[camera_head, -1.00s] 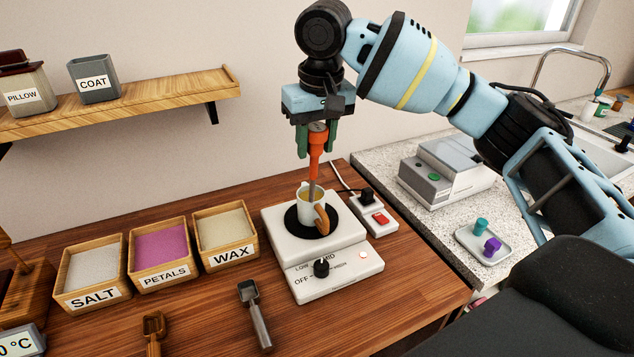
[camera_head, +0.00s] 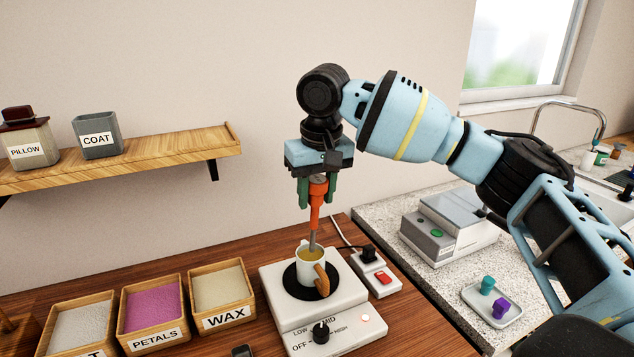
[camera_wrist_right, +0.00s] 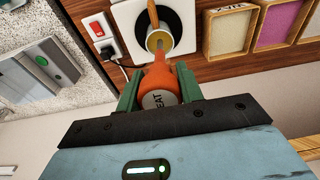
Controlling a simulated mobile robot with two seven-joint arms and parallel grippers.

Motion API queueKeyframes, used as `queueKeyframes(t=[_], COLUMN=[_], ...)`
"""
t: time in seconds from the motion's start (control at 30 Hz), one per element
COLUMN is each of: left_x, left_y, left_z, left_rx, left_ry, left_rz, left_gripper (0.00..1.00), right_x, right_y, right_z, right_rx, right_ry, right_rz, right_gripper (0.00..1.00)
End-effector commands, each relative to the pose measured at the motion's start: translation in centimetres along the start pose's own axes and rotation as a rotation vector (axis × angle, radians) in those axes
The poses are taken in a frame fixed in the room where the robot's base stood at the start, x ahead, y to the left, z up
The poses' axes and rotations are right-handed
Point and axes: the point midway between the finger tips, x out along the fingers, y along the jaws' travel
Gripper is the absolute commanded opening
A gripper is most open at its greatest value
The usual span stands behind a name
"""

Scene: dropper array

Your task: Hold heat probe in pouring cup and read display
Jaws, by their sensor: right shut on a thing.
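The heat probe (camera_head: 317,207) has an orange handle and a grey metal shaft, and points down. My right gripper (camera_head: 316,190) is shut on its handle, above the cup. The probe's tip is inside the white pouring cup (camera_head: 306,272), which holds yellowish liquid; how deep it goes is hidden. The cup has a brown handle and stands on the black round plate of the white heater (camera_head: 273,300). In the right wrist view the orange handle (camera_wrist_right: 160,85) sits between the green fingers, over the cup (camera_wrist_right: 160,40). No temperature display is in view now. My left gripper is not in view.
Wooden trays of petals (camera_head: 152,307) and wax (camera_head: 220,290) stand left of the heater. A power strip with a red switch (camera_head: 382,278) is to its right. A grey device (camera_head: 449,231) and a small tray (camera_head: 492,313) sit on the speckled counter. A shelf (camera_head: 120,161) is on the wall.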

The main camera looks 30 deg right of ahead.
Motion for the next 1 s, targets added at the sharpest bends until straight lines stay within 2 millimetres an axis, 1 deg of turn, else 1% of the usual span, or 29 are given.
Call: queueKeyframes(t=[0.2, 0.5, 0.7, 1.0], left_x=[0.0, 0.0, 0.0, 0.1], left_y=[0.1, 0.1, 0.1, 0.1], left_z=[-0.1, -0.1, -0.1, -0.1], left_rx=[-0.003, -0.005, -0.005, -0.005], left_ry=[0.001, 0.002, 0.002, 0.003], left_rz=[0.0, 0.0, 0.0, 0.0], left_gripper=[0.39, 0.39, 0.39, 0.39], right_x=[1.9, 4.2, 4.8, 5.0], right_y=[0.0, 0.0, 0.0, 0.0], right_z=[0.1, 0.0, 0.0, 0.0], right_rx=[-0.001, -0.001, -0.001, -0.001], right_ry=[-0.002, -0.001, 0.001, 0.001], right_rz=[-0.001, 0.0, 0.0, 0.0], right_gripper=[0.14, 0.14, 0.14, 0.14])
